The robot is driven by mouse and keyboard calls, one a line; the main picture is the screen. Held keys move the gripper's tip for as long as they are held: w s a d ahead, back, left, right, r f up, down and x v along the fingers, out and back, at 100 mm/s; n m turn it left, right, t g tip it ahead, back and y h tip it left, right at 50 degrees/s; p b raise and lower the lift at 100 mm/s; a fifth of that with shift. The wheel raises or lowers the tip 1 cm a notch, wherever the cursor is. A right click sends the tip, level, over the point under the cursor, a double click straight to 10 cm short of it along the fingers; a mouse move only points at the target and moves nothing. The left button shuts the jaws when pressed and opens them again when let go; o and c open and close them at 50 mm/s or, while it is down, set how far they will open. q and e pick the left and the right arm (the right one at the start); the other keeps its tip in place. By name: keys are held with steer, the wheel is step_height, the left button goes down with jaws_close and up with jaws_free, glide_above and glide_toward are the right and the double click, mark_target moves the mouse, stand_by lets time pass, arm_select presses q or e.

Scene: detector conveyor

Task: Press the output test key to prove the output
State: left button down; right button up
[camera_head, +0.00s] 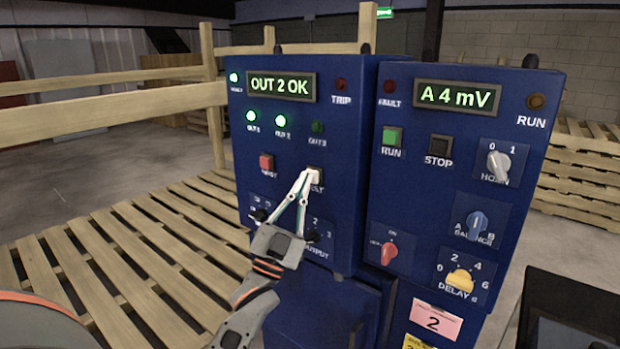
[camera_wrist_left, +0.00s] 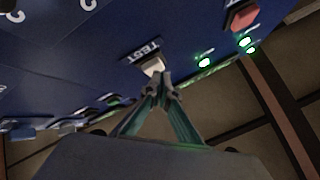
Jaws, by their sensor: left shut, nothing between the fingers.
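The white TEST key (camera_head: 316,171) sits on the left blue cabinet (camera_head: 345,215); it also shows in the left wrist view (camera_wrist_left: 153,66). My left gripper (camera_head: 308,179) is shut and empty, its fingertips at the key's lower edge. In the wrist view the fingertips (camera_wrist_left: 164,82) overlap the key's edge; I cannot tell whether they press it. The display (camera_head: 281,87) reads OUT 2 OK. The first output lamp (camera_head: 251,116) and second output lamp (camera_head: 280,121) glow green; the third lamp (camera_head: 317,127) is dark. The OUTPUT selector is partly hidden behind my gripper. My right gripper is not in view.
A red key (camera_head: 266,162) is left of the TEST key. The right cabinet holds a display (camera_head: 457,96) reading A 4 mV, a green RUN key (camera_head: 391,139), a black STOP key (camera_head: 439,148) and several knobs. Wooden rails (camera_head: 110,112) and slats stand at left.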

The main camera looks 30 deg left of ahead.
arm_select(q)
steer(key=shift+w, duration=0.25)
steer(key=shift+s, duration=0.15)
stand_by(0.5)
steer(key=shift+s+p, duration=0.3)
steer(key=shift+s, duration=0.45)
steer(key=shift+s, duration=0.1)
steer(key=s, duration=0.1)
steer(key=s+p, duration=0.1)
steer(key=s, duration=0.2)
steer(key=shift+s+a, duration=0.25)
steer(key=shift+s, duration=0.15)
stand_by(0.4)
